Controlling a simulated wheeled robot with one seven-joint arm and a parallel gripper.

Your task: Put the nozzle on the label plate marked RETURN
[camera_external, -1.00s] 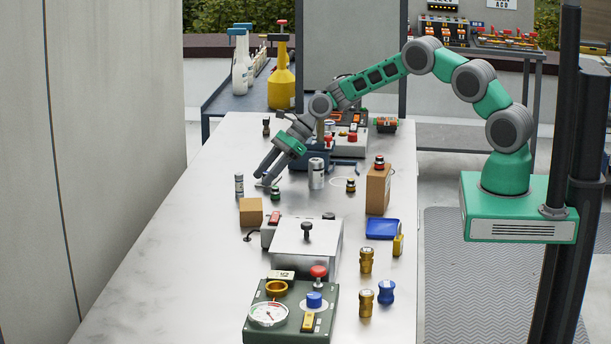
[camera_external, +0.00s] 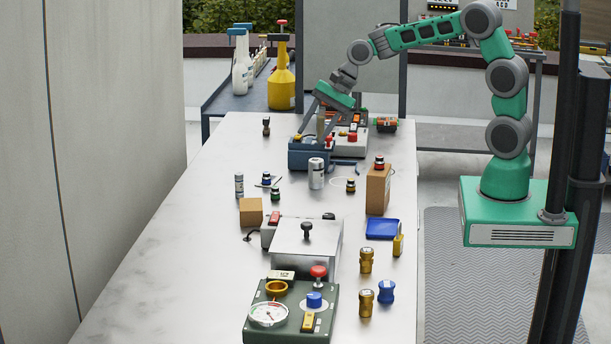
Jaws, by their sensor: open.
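My gripper (camera_external: 325,133) is open and points down over the far part of the bench, at the blue-grey box (camera_external: 308,159) and the light-coloured unit behind it. I cannot tell whether it touches anything there, or what stands between its fingers. I cannot tell for sure which thing is the nozzle. Brass fittings stand upright at the near right, one farther back (camera_external: 366,261) and one nearer (camera_external: 365,304). No word RETURN is readable. A small pale plate (camera_external: 281,275) lies by the green gauge panel, its marking too small to read.
A grey-lidded box (camera_external: 306,245), a green gauge panel (camera_external: 262,332), a tall cardboard box (camera_external: 377,192), a blue tray (camera_external: 382,229) and a white-grey canister (camera_external: 316,174) stand on the metal bench. Several small bottles stand mid-bench. The bench's left side (camera_external: 170,250) is clear.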

